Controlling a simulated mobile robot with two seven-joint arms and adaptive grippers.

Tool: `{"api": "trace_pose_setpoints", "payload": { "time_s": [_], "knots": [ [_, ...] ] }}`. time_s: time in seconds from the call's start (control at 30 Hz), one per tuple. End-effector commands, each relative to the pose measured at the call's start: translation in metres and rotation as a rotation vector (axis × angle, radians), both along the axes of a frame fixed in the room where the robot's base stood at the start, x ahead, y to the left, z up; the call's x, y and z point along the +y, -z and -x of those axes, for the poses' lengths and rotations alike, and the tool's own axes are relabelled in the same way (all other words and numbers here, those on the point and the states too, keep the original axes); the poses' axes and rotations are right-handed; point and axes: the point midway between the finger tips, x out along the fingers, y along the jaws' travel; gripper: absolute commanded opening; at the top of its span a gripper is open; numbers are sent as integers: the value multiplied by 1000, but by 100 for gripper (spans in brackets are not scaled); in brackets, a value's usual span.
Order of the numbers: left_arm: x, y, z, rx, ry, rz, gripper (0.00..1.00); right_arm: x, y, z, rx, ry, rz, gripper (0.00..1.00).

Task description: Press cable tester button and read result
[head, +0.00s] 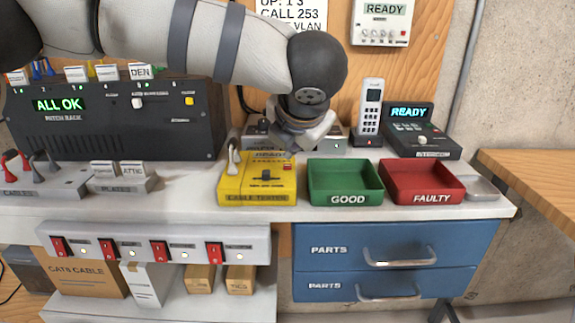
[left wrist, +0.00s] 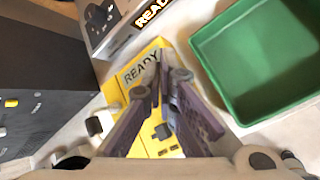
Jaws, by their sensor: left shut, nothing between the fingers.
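The yellow cable tester (head: 230,187) sits on the bench with a grey cable plug at its left edge. Its small screen reads READY, also in the left wrist view (left wrist: 141,70). Dark controls show on its face, and a small red mark shows near its upper right. My left gripper (head: 287,148) is over the tester's back right part, pointing down. In the left wrist view its fingers (left wrist: 162,82) are shut with nothing between them, in front of the tester's face. They hide part of the face, and I cannot tell whether they touch it. My right gripper is not in view.
A green GOOD tray (head: 345,181) and a red FAULTY tray (head: 423,182) stand right of the tester, both empty. A black patch rack (head: 120,130) reading ALL OK stands left. A cordless phone (head: 369,110) and a black READY device (head: 421,134) stand behind the trays.

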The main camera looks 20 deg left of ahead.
Motion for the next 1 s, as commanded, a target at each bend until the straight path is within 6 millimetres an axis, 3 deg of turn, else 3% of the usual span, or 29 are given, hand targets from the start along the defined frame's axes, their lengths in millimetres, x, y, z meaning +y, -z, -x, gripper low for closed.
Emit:
{"api": "trace_pose_setpoints", "payload": {
  "time_s": [1.0],
  "knots": [
    [0, 9, 0, 0, 0, 0, 0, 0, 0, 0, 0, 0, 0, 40]
  ]
}}
